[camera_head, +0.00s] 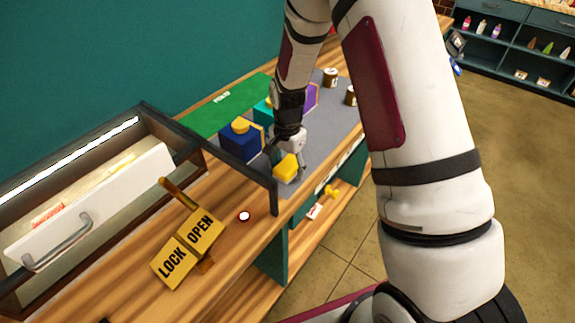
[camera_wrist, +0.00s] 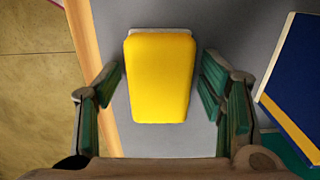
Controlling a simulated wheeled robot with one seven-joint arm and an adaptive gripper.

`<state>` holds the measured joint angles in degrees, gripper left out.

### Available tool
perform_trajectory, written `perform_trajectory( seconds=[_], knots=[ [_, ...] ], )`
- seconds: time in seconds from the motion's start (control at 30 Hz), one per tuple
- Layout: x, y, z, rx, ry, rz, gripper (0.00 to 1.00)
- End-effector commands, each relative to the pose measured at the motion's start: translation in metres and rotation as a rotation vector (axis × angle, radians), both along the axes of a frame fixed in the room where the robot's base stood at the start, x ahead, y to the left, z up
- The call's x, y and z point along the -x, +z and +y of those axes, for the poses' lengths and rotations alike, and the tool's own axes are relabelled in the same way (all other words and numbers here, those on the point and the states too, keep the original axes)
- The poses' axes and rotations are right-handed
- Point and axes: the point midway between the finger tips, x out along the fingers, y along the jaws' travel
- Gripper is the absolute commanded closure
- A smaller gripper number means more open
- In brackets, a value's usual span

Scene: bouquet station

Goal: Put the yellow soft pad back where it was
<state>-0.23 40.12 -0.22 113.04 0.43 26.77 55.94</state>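The yellow soft pad (camera_head: 287,166) lies near the front edge of the grey mat (camera_head: 331,121) on the wooden counter. In the wrist view the pad (camera_wrist: 160,78) is upright in the picture, with a pale edge at its top. My gripper (camera_head: 284,160) is right over the pad, pointing down. In the wrist view my gripper (camera_wrist: 160,82) is open, with one green-padded finger on each side of the pad. A narrow gap shows on both sides. The pad's contact with the mat is hard to judge.
A dark blue block with a yellow top (camera_head: 240,138) stands left of my gripper. A purple block (camera_head: 311,97) and brown jars (camera_head: 330,76) stand behind. A dark-framed case (camera_head: 140,110) and a LOCK/OPEN sign (camera_head: 188,247) are at left. The wooden counter edge is close to the pad.

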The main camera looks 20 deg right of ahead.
Motion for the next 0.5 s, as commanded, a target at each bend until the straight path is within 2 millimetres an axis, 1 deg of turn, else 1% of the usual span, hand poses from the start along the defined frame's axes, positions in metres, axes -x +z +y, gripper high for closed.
perform_trajectory(
  seconds=[0.27, 0.37, 0.5],
  knots=[
    [0.000, 0.001, 0.000, 0.000, 0.000, 0.000, 0.36],
    [0.000, 0.007, 0.000, 0.001, 0.000, -0.001, 0.36],
    [-0.002, 0.025, 0.000, 0.001, 0.000, -0.004, 0.36]
  ],
)
